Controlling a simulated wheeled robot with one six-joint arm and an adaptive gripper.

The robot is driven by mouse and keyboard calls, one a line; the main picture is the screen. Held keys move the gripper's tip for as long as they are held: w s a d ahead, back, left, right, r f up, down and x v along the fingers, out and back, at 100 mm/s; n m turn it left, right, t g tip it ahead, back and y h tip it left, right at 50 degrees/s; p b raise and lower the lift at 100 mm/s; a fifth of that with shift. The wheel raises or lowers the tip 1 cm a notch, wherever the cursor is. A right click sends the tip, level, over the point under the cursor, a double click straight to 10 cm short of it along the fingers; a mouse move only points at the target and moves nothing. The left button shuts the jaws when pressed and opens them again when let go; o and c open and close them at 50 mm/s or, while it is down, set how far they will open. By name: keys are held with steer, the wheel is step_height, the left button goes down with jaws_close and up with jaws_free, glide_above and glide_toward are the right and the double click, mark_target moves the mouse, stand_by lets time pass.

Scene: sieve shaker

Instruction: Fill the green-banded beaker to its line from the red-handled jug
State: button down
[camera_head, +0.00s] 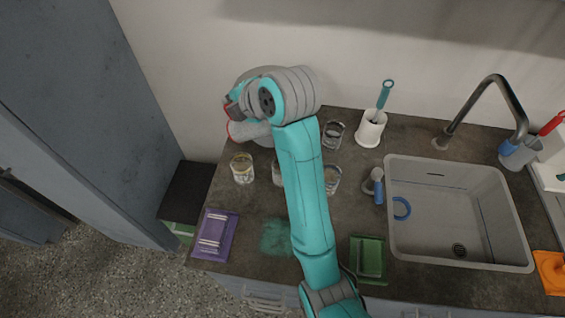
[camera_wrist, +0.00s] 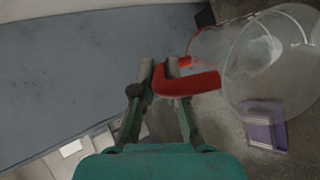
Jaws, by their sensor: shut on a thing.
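My gripper (camera_wrist: 160,72) is shut on the red handle of the clear jug (camera_wrist: 272,62) in the wrist view. The jug is to the right of my fingers, with a pale patch visible inside it. In the head view the jug (camera_head: 250,131) shows partly behind my wrist, at the back left of the counter, and looks tilted. A glass beaker (camera_head: 242,169) stands just in front of it. Another beaker (camera_head: 277,174) is partly hidden by my arm. More beakers stand right of my arm, one at the back (camera_head: 332,134) and one nearer (camera_head: 332,179). I cannot make out which has a green band.
A white holder (camera_head: 370,129) with a teal-handled brush stands at the back. The sink (camera_head: 440,225) with its tap (camera_head: 496,82) is at the right. A purple pad (camera_head: 215,234) lies front left and a green tray (camera_head: 368,259) front centre. A wall is close behind.

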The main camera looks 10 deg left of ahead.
mark_target(231, 122)
steer(key=shift+s+d+r+m+t+y, duration=0.1)
steer(key=shift+d+r+m+t+y, duration=0.1)
steer(key=shift+d+r+y, duration=0.35)
steer(key=shift+s+d+r+m+t+y, duration=0.1)
steer(key=shift+d+r+m+t+y, duration=0.15)
steer(key=shift+r+y, duration=0.35)
stand_by(4.3)
steer(key=f+h, duration=0.1)
steer(key=a+f+n+g+h, duration=0.1)
steer(key=a+f+h, duration=0.1)
steer(key=f, duration=0.1)
steer(key=shift+w+a+g+h, duration=0.25)
steer(key=shift+w+h, duration=0.05)
steer(key=shift+h, duration=0.05)
steer(key=shift+d, duration=0.15)
steer(key=shift+a+f+n+h, duration=0.25)
steer(key=shift+a+f+h, duration=0.2)
steer(key=shift+a+h, duration=0.05)
steer(key=w+a+f+n+g+h, duration=0.1)
steer(key=a+f+g+h, duration=0.1)
steer(key=a+f+h, duration=0.4)
steer(key=shift+w+f+n+h, duration=0.3)
steer(key=shift+f+h, duration=0.4)
steer(key=shift+f, duration=0.05)
